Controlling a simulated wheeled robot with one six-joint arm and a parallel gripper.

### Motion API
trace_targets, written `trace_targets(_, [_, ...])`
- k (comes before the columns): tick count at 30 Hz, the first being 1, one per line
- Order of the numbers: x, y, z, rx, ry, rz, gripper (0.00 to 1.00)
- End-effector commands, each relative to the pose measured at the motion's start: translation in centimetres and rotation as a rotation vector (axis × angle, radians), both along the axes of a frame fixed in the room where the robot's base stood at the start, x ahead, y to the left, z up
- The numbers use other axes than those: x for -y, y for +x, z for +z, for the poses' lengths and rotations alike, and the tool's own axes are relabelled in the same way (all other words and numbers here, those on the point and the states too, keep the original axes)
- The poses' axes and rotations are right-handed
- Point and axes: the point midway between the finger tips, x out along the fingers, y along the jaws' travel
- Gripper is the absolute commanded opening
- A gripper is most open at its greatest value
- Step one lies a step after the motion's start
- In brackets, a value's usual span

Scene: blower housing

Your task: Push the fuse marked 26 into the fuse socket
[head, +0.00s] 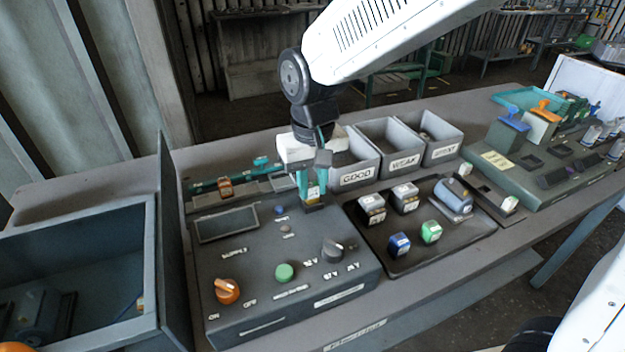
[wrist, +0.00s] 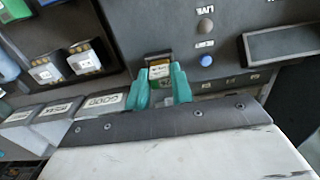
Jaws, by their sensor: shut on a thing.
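My gripper (head: 313,184) is shut on a small pale fuse with a yellowish edge (head: 314,193) at the back right of the grey supply panel (head: 240,257). The fuse socket (head: 314,207) is the dark block right under it. In the wrist view, the green fingertips of my gripper (wrist: 162,88) sit on both sides of the fuse (wrist: 159,72), at the socket (wrist: 158,57). The fuse's number is too small to read. I cannot tell how deep the fuse sits in the socket.
Bins marked GOOD (head: 355,178), WEAK (head: 403,163) and a third bin (head: 443,151) stand behind. A dark tray (head: 408,262) on the right holds several blocks. The panel has an orange knob (head: 227,290), a green button (head: 285,272) and a black knob (head: 332,250).

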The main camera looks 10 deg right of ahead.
Motion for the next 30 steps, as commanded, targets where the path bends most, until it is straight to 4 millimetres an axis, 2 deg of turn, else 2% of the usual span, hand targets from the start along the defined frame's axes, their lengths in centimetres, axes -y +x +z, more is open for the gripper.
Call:
trace_targets(18, [0.0,0.0,-1.3,-0.001,0.000,0.000,0.09])
trace_targets(19, [0.0,0.0,-1.3,-0.001,0.000,0.000,0.28])
trace_targets(21, [0.0,0.0,-1.3,-0.001,0.000,0.000,0.48])
trace_targets(30, [0.0,0.0,-1.1,0.000,0.000,0.000,0.48])
